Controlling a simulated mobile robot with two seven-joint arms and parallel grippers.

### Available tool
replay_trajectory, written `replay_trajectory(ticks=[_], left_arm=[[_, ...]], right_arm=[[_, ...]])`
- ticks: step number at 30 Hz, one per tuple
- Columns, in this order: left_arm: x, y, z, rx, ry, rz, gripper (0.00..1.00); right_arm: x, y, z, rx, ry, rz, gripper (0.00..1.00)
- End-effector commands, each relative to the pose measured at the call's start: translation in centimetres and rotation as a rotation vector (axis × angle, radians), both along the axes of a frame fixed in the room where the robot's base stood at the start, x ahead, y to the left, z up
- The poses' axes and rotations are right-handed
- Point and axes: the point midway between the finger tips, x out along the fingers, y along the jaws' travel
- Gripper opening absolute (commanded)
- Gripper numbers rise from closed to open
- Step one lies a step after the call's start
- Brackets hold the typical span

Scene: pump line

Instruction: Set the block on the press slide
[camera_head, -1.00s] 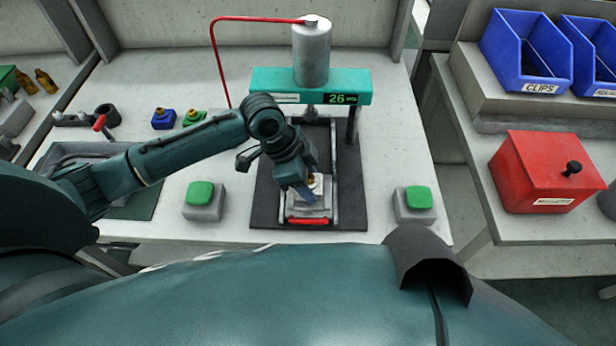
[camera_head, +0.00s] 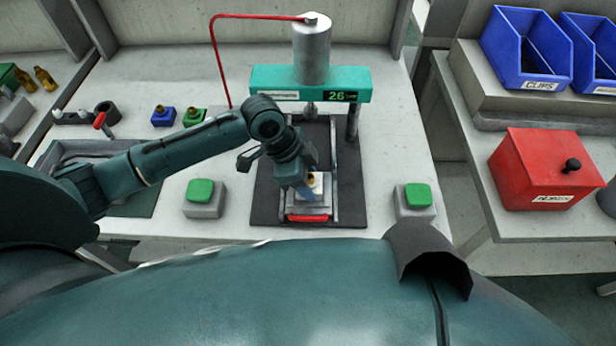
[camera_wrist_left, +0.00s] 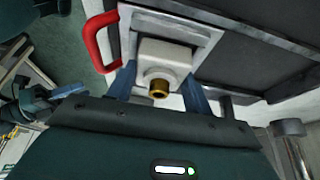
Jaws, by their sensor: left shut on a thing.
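The block is pale with a brass fitting; it shows in the head view (camera_head: 317,181) and in the left wrist view (camera_wrist_left: 168,56). My left gripper (camera_head: 308,194) is shut on it, with a blue finger on each side in the wrist view (camera_wrist_left: 160,88). The block is over the grey plate of the press slide (camera_head: 309,209), at the slide's near end by its red handle (camera_head: 307,217). I cannot tell for sure whether it touches the plate. The fingers partly hide the block in the head view. My right gripper is out of view.
The teal press frame (camera_head: 275,83) with its grey cylinder (camera_head: 311,55) stands behind the slide. Green-button boxes stand left (camera_head: 203,200) and right (camera_head: 414,203) of the dark mat (camera_head: 268,195). A blue block (camera_head: 163,118) and a green one (camera_head: 194,117) sit further back left.

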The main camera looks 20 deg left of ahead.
Motion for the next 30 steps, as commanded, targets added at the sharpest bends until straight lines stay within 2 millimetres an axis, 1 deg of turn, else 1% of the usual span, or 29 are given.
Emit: replay_trajectory(ticks=[24,25,28,29,30], left_arm=[[0.05,-0.03,-0.50,-0.002,-0.002,-0.001,0.20],[0.05,-0.02,-0.50,-0.002,-0.001,0.000,0.53],[0.04,-0.03,-0.50,-0.002,-0.001,0.000,0.61],[0.00,0.00,-0.58,0.000,0.000,0.000,0.52],[0.00,0.00,-0.58,0.000,0.000,0.000,0.55]], right_arm=[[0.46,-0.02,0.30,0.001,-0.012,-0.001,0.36],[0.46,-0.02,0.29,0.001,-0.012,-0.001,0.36],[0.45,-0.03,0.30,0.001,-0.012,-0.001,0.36],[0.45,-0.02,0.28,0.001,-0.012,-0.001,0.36],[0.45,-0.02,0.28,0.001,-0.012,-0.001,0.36]])
